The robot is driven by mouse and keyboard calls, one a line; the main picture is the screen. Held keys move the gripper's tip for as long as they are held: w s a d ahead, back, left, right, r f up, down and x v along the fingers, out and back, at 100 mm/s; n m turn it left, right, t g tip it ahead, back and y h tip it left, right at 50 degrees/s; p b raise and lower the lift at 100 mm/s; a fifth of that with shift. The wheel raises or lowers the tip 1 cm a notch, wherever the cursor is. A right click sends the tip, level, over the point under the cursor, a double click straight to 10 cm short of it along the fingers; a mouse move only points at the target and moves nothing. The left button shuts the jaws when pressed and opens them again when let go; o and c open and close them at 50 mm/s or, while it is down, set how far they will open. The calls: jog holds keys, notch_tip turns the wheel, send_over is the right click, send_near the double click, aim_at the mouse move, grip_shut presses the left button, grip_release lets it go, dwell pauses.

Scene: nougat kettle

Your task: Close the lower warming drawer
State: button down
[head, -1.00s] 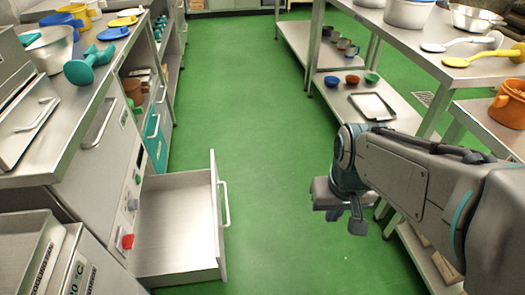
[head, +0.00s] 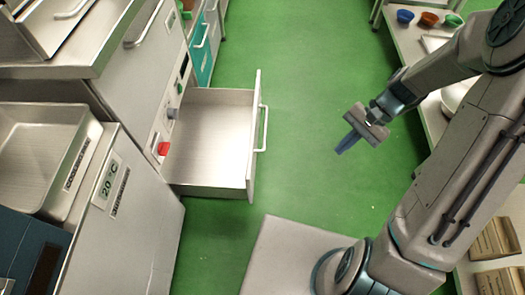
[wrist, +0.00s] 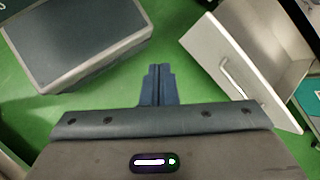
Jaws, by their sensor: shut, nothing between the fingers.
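The lower warming drawer (head: 208,138) is pulled well out from the left counter unit, low over the green floor, and looks empty. Its front panel (head: 253,140) faces right and carries a pale bar handle (head: 263,129). My gripper (head: 343,148) is to the right of the drawer front, apart from it, over open floor. In the wrist view the fingers (wrist: 158,80) are together with nothing between them. There the drawer front (wrist: 235,60) and its handle (wrist: 236,80) show at the right, clear of the fingers.
The unit has a red knob (head: 163,148) beside the drawer. A teal drawer front (head: 203,50) is farther back. A grey cabinet with metal trays (head: 45,150) stands at the near left. Shelving with bowls (head: 428,19) runs along the right. Green floor (head: 300,90) lies clear between.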

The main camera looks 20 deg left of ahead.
jog(key=w+a+f+m+y+b, duration=0.25)
jog(key=a+f+m+y, duration=0.3)
jog(key=f, duration=0.55)
jog(key=w+a+f+m+y+b, duration=0.1)
jog(key=w+a+f+m+y, duration=0.3)
jog(key=f+y, duration=0.5)
jog(key=s+a+f+m+t+h+b, duration=0.1)
jog(key=s+a+h+b, duration=0.1)
jog(key=a, duration=1.2)
jog(key=shift+s+f+b, duration=0.4)
jog(key=shift+s+b, duration=0.4)
jog(key=shift+s, duration=0.4)
